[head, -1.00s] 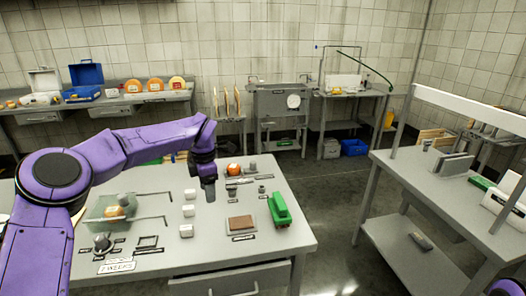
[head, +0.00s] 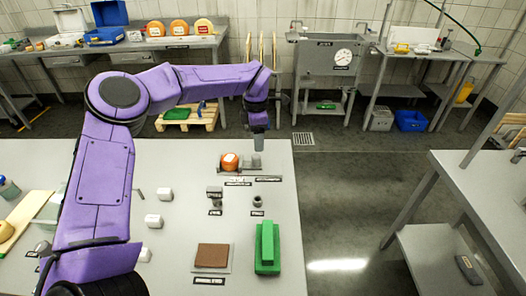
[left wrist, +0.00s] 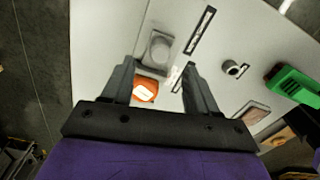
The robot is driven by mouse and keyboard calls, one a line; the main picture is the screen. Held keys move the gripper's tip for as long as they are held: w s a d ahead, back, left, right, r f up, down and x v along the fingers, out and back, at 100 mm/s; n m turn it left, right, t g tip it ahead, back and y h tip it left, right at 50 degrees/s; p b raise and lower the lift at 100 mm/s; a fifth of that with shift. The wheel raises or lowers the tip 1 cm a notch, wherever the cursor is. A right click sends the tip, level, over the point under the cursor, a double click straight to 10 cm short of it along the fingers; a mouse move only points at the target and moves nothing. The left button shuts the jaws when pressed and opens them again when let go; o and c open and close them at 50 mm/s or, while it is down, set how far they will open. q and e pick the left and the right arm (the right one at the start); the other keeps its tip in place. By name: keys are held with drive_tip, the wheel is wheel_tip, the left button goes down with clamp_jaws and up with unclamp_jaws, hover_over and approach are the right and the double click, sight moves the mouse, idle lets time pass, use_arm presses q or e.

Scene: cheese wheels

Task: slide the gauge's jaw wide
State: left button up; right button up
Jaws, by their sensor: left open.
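The gauge appears to be the low grey fixture (head: 249,164) near the far edge of the grey table. In the left wrist view a grey block with a round knob (left wrist: 158,48) shows, which looks like its sliding jaw. An orange cheese wheel (head: 229,161) sits at the fixture's left; it also shows in the left wrist view (left wrist: 145,91). My right gripper is not in view.
A green block-shaped object (head: 267,247), a brown slab on a plate (head: 212,256), small grey weights (head: 215,193) and white blocks (head: 153,221) stand nearer on the table. The floor to the right of the table is clear. A second table (head: 475,190) stands at right.

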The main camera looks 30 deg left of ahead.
sight(257, 155)
use_arm(q)
drive_tip(key=f, duration=0.1)
drive_tip(key=s+f, duration=0.1)
drive_tip(key=f, duration=0.1)
drive_tip(key=shift+s+p, duration=0.3)
drive_tip(key=shift+p, duration=0.05)
drive_tip(key=f, duration=0.1)
drive_tip(key=w+f, duration=0.1)
drive_tip(key=f, duration=0.1)
drive_tip(key=w+f, duration=0.1)
drive_tip(key=f, duration=0.1)
drive_tip(key=shift+f+p, duration=0.15)
drive_tip(key=shift+p, duration=0.15)
drive_tip(key=shift+s+a+r, duration=0.1)
drive_tip(key=shift+s+r, duration=0.15)
drive_tip(key=shift+s, duration=0.2)
drive_tip(key=shift+w+f, duration=0.1)
clamp_jaws()
drive_tip(key=shift+w+d+f+b, duration=0.1)
drive_tip(key=shift+w+d+b, duration=0.25)
drive_tip(key=shift+d, duration=0.2)
drive_tip(key=shift+w+d+b, duration=0.3)
drive_tip(key=shift+d, duration=0.35)
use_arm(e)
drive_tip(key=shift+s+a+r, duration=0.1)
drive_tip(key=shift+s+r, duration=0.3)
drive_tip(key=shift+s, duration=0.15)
